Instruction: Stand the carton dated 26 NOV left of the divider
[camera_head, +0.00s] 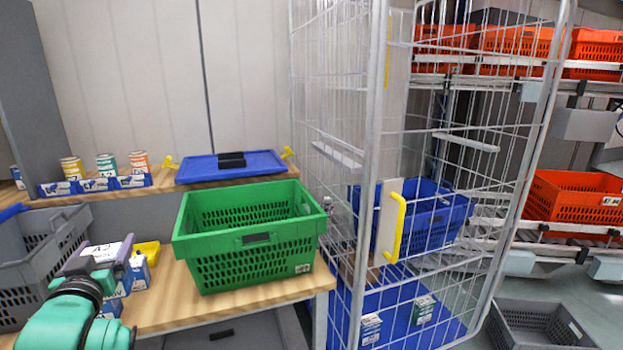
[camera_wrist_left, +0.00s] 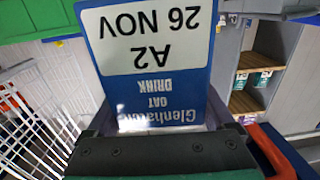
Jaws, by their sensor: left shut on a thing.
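The carton dated 26 NOV fills the middle of the left wrist view (camera_wrist_left: 150,50). It is blue and white, reads A2 and oat drink, and its print appears upside down there. In the head view its pale top marked A2 (camera_head: 98,252) shows at the lower left. My left gripper (camera_head: 103,262) is shut on this carton, above the wooden bench beside the grey crate. A pale upright panel with a yellow handle (camera_head: 389,222) stands at the roll cage; I cannot tell whether it is the divider. My right gripper is not in view.
A green crate (camera_head: 250,240) stands on the bench (camera_head: 165,300), with a grey crate (camera_head: 22,262) to its left. Blue-and-white cartons (camera_head: 141,272) are close to my gripper. The cage's blue floor (camera_head: 395,322) holds two small cartons; wire mesh surrounds it.

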